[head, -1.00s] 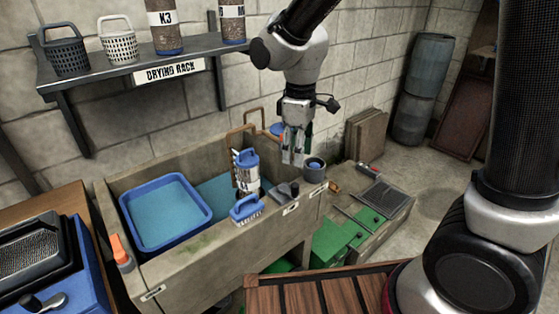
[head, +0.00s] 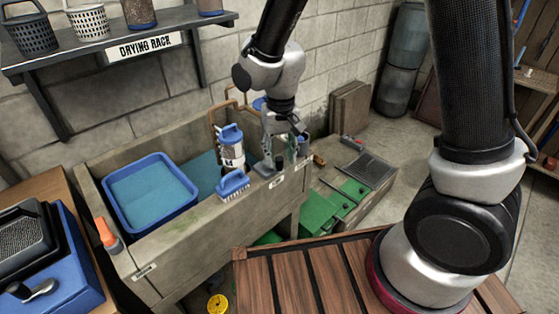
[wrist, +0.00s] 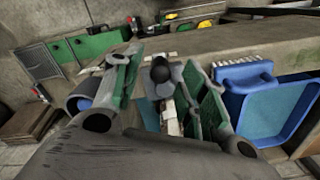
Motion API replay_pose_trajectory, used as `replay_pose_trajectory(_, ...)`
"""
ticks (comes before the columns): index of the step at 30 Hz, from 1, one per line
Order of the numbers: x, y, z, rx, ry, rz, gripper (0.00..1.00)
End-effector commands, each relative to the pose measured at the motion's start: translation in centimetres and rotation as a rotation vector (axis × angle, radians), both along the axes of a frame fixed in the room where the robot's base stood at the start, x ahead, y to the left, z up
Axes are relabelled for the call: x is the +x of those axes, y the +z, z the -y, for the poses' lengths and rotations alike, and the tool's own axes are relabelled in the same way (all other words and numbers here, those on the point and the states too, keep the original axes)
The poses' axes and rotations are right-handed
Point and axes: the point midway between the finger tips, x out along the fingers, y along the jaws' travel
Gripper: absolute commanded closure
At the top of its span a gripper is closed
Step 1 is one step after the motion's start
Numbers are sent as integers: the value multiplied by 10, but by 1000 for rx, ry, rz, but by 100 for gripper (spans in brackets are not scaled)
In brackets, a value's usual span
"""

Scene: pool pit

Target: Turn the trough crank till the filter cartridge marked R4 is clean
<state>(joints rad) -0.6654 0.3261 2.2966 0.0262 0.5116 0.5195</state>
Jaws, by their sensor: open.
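The crank (head: 264,168), with a dark round knob, sits on the front rim of the stone trough (head: 180,238) near its right end. The knob (wrist: 160,72) shows in the wrist view between the two spread fingers. My gripper (head: 283,150) is open and low over the crank, and in the wrist view (wrist: 162,88) its fingers stand on either side of the knob. I cannot tell whether they touch it. A filter cartridge (head: 232,153) with blue ends stands upright in the trough, left of my gripper. Its label is too small to read.
A blue brush (head: 233,184) lies on the front rim beside the crank. A blue tub (head: 150,195) fills the trough's left part. An orange-topped bottle (head: 107,236) stands at the left end. The drying rack (head: 120,50) is above. Green panels (head: 320,212) lie right of the trough.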

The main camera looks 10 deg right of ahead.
Motion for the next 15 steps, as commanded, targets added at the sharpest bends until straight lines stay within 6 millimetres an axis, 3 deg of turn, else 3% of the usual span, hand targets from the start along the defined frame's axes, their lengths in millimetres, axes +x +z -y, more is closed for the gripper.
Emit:
replay_pose_trajectory(6,-1,-25,0,-1,1,-2,57)
replay_pose_trajectory(15,0,-28,0,0,1,1,57)
